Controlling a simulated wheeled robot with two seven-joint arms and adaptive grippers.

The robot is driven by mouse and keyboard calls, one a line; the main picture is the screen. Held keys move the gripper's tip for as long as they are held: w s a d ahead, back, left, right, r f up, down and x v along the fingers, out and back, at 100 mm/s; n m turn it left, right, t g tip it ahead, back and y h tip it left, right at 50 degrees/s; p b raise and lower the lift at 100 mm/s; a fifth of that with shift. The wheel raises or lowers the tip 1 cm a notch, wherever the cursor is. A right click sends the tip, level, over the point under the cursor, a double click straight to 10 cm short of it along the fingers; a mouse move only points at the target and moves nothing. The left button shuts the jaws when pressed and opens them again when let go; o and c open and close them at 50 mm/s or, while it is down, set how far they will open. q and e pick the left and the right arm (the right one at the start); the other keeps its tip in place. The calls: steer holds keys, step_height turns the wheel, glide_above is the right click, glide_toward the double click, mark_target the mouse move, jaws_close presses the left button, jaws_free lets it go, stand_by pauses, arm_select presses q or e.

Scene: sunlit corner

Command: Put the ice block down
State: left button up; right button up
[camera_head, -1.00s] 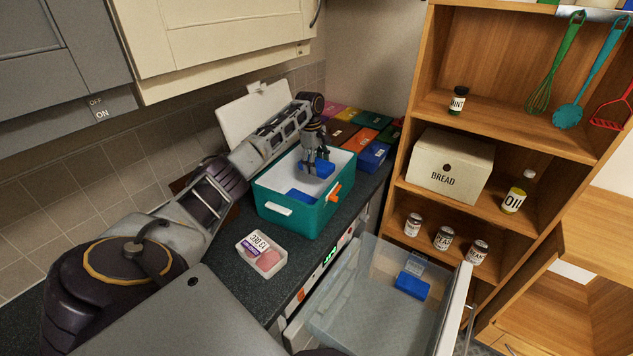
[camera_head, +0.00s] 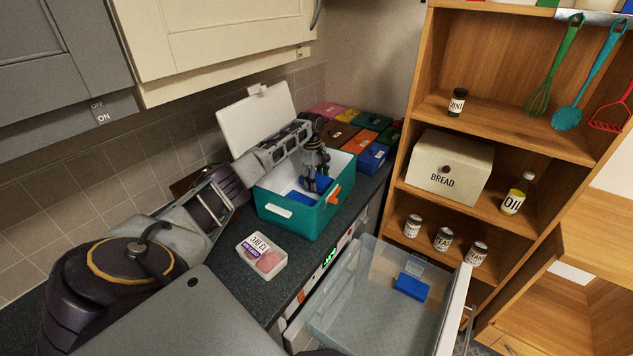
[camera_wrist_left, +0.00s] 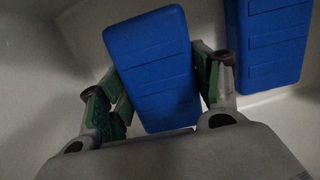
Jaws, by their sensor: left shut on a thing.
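My left gripper (camera_head: 317,187) reaches down into a teal cool box (camera_head: 287,220) with a white inside, on the dark worktop. It is shut on a blue ice block (camera_wrist_left: 153,65), which sits between its two fingers in the left wrist view. In the head view the held block (camera_head: 323,182) is low inside the box, partly hidden by the fingers. I cannot tell whether it touches the floor. A second blue ice block (camera_wrist_left: 268,45) lies beside it in the box and also shows in the head view (camera_head: 298,198). My right gripper is not in view.
A pack of pink food (camera_head: 262,252) lies on the worktop in front of the box. An open clear drawer (camera_head: 350,320) below holds another blue block (camera_head: 411,286). Several coloured boxes (camera_head: 365,140) stand behind. A wooden shelf unit (camera_head: 410,150) rises at right.

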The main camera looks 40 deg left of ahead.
arm_select(q)
steer(key=shift+f, duration=0.55)
steer(key=shift+f, duration=0.25)
steer(key=o, duration=1.2)
steer(key=shift+r, duration=0.45)
steer(key=r, duration=0.4)
steer(key=a+r, duration=0.1)
steer(key=r, duration=0.2)
steer(key=r+b, duration=0.1)
steer(key=r, duration=0.3)
steer(key=shift+s+a+r, duration=0.1)
steer(key=shift+a+r, duration=0.05)
steer(key=shift+r, duration=0.15)
steer(key=shift+f, duration=0.1)
